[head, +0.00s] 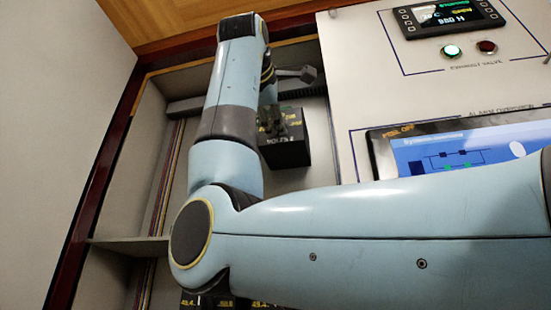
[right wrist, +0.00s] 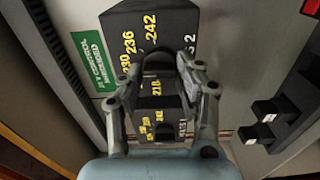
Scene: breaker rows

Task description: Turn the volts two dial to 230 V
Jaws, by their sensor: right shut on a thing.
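My right gripper (right wrist: 160,62) is closed around the dial's knob at the box face. The fingers cover most of the knob, and I cannot tell which number it points to. My left gripper is not in view.
Another black box (right wrist: 170,135) with yellow numbers lies just below in the right wrist view. A green label (right wrist: 92,60) is at left, black blocks (right wrist: 270,110) at right.

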